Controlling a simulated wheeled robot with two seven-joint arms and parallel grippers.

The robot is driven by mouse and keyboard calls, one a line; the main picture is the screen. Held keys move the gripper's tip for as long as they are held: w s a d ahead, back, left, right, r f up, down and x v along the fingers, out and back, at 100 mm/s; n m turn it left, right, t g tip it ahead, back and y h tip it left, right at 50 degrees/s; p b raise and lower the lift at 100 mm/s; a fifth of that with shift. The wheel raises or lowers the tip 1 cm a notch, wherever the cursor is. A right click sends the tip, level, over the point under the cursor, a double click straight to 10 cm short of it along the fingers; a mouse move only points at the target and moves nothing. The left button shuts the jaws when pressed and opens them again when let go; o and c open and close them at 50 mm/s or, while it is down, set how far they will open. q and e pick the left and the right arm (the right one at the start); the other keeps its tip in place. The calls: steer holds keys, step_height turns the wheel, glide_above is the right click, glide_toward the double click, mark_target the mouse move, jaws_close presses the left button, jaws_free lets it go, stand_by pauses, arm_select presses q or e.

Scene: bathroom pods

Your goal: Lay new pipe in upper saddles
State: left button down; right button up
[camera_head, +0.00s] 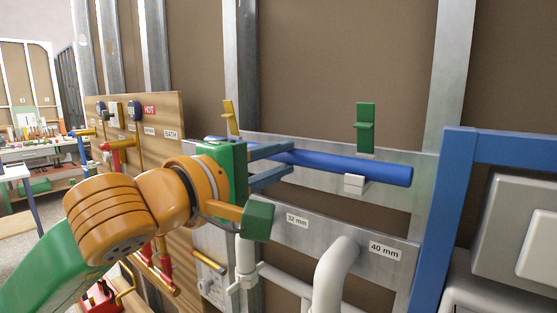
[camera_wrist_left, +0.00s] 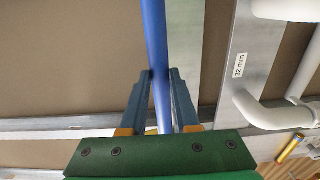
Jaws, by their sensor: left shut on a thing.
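A long blue pipe (camera_head: 385,172) lies roughly level in front of the upper grey metal rail (camera_head: 425,165). My left gripper (camera_head: 291,160) is shut on it near its middle. In the left wrist view the pipe (camera_wrist_left: 155,35) runs between the two blue-grey fingers of the gripper (camera_wrist_left: 162,75). A small white block (camera_head: 354,184), perhaps a saddle, shows at the pipe's lower edge; I cannot tell whether they touch. A green upright clip (camera_head: 365,128) and a yellow one (camera_head: 229,117) stand above the pipe. My right gripper is out of view.
A lower rail with "32 mm" (camera_head: 297,220) and "40 mm" (camera_head: 383,250) labels carries white pipes (camera_head: 335,270) below. A blue frame (camera_head: 440,215) stands at the right. A wooden panel (camera_head: 165,112) with valves is at the left.

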arm_select(q)
steer(key=c, duration=0.6)
jaws_free()
steer(key=shift+s+a+f+b, duration=0.2)
steer(key=shift+s+a+b, duration=0.2)
steer(key=shift+s+b, duration=0.15)
steer(key=shift+s+a+f+b, duration=0.15)
steer(key=shift+s+a+b, duration=0.25)
steer(key=shift+b, duration=0.15)
steer(key=v, duration=0.1)
steer(key=b+v, duration=0.1)
steer(key=v, duration=0.2)
steer(key=shift+s+a+r, duration=0.15)
steer(key=shift+s+r, duration=0.2)
